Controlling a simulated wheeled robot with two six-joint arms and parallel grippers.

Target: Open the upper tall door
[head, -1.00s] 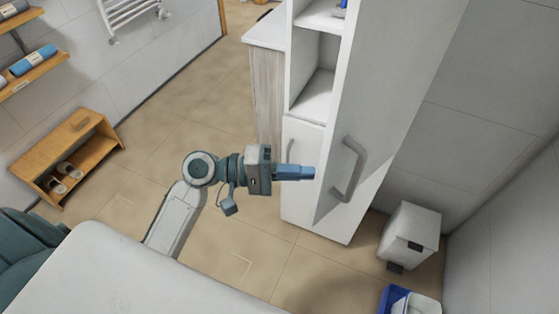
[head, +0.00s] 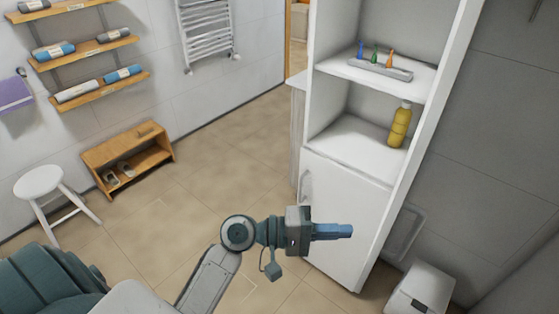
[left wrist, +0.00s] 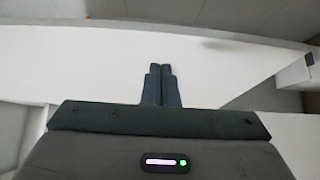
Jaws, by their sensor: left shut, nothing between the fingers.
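The tall white cabinet (head: 345,165) stands right of centre in the head view. Its upper tall door stands wide open. The white strip (head: 432,125) along the cabinet's right side seems to be the door seen nearly edge-on, but I cannot tell it surely from the side wall. The upper handle is not clearly visible. My left gripper (head: 345,231) is shut and empty, in front of the closed lower door (head: 350,205) in the picture. In the left wrist view its closed fingertips (left wrist: 161,68) point at a broad white surface (left wrist: 110,55). My right gripper is out of view.
A white bin (head: 420,290) stands at lower right. A stool (head: 40,182) and wooden bench (head: 128,158) are left. The floor between is clear.

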